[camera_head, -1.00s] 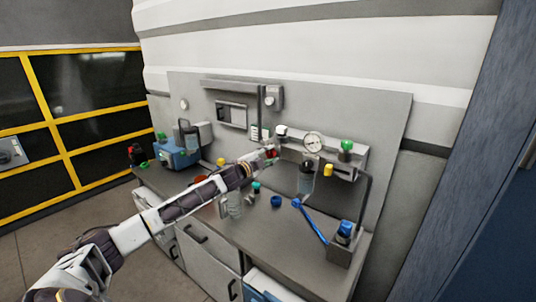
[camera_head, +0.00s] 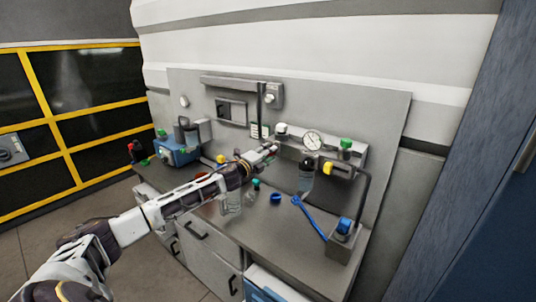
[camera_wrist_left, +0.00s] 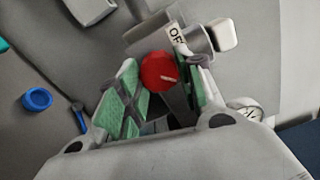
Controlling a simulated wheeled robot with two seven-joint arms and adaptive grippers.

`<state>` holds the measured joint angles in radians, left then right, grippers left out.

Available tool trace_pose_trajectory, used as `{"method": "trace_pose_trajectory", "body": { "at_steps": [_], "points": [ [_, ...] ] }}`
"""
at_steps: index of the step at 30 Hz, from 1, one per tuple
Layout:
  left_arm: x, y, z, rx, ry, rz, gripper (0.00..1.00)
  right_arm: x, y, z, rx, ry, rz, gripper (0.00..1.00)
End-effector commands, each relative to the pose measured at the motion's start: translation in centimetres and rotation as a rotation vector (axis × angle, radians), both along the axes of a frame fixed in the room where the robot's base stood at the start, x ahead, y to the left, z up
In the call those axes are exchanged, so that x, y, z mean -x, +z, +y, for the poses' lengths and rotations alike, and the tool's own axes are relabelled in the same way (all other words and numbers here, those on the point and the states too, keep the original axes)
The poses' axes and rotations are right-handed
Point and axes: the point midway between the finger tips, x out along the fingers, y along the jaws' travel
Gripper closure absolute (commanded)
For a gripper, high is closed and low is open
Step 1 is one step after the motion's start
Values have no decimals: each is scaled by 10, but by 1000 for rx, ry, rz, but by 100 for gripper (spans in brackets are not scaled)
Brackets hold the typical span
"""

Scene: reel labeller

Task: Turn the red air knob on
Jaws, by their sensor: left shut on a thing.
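The red air knob (camera_wrist_left: 158,71) shows in the left wrist view as a round red face with a small pale mark on it. It sits between the two green-padded fingers of my left gripper (camera_wrist_left: 163,76), which is shut on it. A white label reading "OF…" (camera_wrist_left: 177,36), partly cut off from sight, is just beyond the knob. In the head view my left gripper (camera_head: 268,150) reaches the fittings on the back panel, left of the pressure gauge (camera_head: 312,140), and hides the knob. My right gripper is not in view.
A blue wrench-like tool (camera_head: 310,217) and a blue cap (camera_head: 276,198) lie on the grey bench (camera_head: 275,240). Bottles stand under and beside my arm. A stand with a blue top (camera_head: 344,232) is at the right end. A blue device (camera_head: 178,155) is at the left.

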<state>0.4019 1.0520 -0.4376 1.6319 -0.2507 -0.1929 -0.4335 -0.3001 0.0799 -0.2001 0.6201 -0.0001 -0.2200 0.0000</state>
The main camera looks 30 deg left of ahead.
Motion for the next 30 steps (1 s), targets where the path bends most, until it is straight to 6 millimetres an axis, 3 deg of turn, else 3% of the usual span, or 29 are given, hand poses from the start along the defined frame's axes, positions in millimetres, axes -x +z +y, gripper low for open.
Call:
{"method": "trace_pose_trajectory", "body": {
  "at_steps": [10, 11, 16, 30],
  "points": [
    [0, -2, -1, -6, -2, 2, 87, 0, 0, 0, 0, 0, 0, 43],
    [0, -2, -1, -5, -2, 2, 62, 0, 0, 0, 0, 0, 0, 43],
    [0, -1, 0, -5, -1, 2, 42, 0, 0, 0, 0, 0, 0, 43],
    [1, -1, 0, -4, 0, 1, 42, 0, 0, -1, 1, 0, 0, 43]
  ]
}}
